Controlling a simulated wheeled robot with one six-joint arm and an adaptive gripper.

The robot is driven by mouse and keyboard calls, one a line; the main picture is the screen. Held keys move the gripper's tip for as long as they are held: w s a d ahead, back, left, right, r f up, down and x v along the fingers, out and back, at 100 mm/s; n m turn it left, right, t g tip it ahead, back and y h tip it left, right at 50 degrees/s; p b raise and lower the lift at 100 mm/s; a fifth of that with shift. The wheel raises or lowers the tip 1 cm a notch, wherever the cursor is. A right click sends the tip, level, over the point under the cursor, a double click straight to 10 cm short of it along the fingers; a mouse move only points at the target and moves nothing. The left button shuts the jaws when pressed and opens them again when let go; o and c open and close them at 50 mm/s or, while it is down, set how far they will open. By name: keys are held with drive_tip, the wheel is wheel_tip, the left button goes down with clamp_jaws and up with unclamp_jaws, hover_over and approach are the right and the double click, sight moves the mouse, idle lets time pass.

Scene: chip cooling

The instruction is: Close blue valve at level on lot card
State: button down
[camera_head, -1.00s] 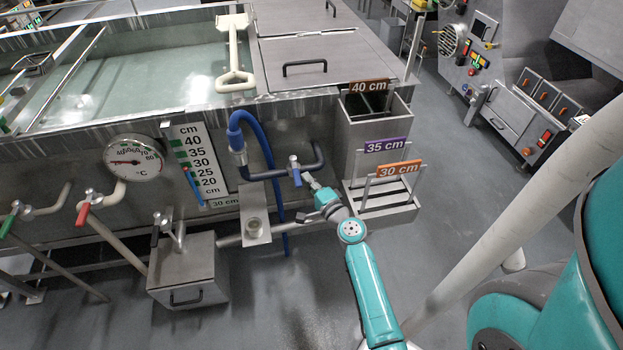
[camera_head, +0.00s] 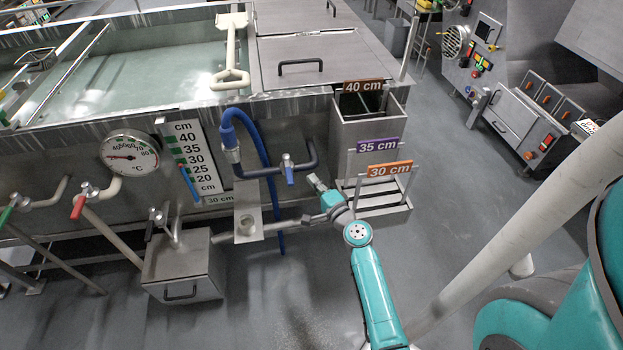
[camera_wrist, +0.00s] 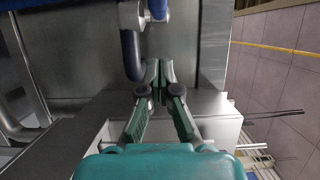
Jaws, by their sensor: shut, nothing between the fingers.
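The blue valve (camera_head: 289,170) sits on the dark bent pipe on the tank's front, its blue lever hanging nearly straight down. A little of the blue lever also shows at the top of the wrist view (camera_wrist: 158,8). My gripper (camera_head: 313,180) is shut and empty, just right of the lever, with a small gap. In the wrist view its fingers (camera_wrist: 160,85) meet below and beside the dark pipe. The lot card (camera_head: 220,199) reads 30 cm, under the level scale (camera_head: 200,155). A blue level column (camera_head: 189,183) stands beside the scale; its exact top is hard to read.
Overflow boxes and plates marked 40 cm (camera_head: 363,86), 35 cm (camera_head: 378,145) and 30 cm (camera_head: 389,170) stand close right of my gripper. A blue hose (camera_head: 262,150) hangs left of the valve. A red-handled valve (camera_head: 78,207) is farther left. Open floor lies below.

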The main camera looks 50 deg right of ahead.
drive_tip(key=v, duration=0.8)
drive_tip(key=shift+a, duration=0.25)
drive_tip(key=s+a+f+n+g+y, duration=0.1)
drive_tip(key=s+a+f+n, duration=0.1)
drive_tip(key=s+a+n, duration=0.5)
drive_tip(key=s+a+f+n+g+y, duration=0.1)
drive_tip(key=s+a+f+g, duration=0.3)
drive_tip(key=a, duration=0.8)
drive_tip(key=s+a+r+n+t+y, duration=0.1)
drive_tip(key=s+a+r+n+y, duration=0.1)
drive_tip(key=s+a+r+n, duration=0.3)
drive_tip(key=s+a+r+n+t+y, duration=0.2)
drive_tip(key=s+a+r+n, duration=0.3)
drive_tip(key=s+r+n, duration=0.4)
drive_tip(key=shift+s+y, duration=0.4)
drive_tip(key=shift+s, duration=0.8)
